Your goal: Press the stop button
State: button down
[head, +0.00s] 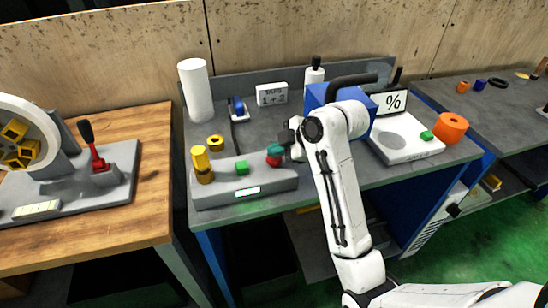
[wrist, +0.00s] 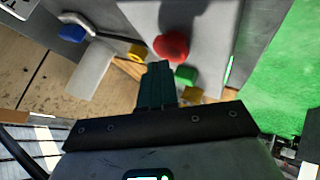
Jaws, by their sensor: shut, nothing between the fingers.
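The stop button is a round red button (head: 273,161) on the right part of a grey control box (head: 225,196). A green button (head: 242,167) sits to its left on the same box. My gripper (head: 277,149) is at the red button, with its dark teal fingertips covering part of it in the head view. In the wrist view the gripper (wrist: 158,68) is shut and empty, and the red button (wrist: 171,46) shows just past the fingertips. I cannot tell whether they touch. The green button (wrist: 186,75) is right of the fingers there.
A yellow-topped post (head: 201,160) stands at the box's left end, with a yellow ring (head: 215,142) behind. A white cylinder (head: 196,90), a blue box (head: 340,98) and a white scale (head: 404,138) share the bench.

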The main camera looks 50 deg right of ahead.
aim_at(277, 160)
jog(key=shift+f, duration=0.55)
dwell(0.6)
jog(key=shift+r, duration=0.1)
jog(key=shift+r+p, duration=0.8)
jog(key=shift+r, duration=0.1)
notch_tip(277, 160, up, 5)
jog(key=p, duration=0.5)
dwell(0.8)
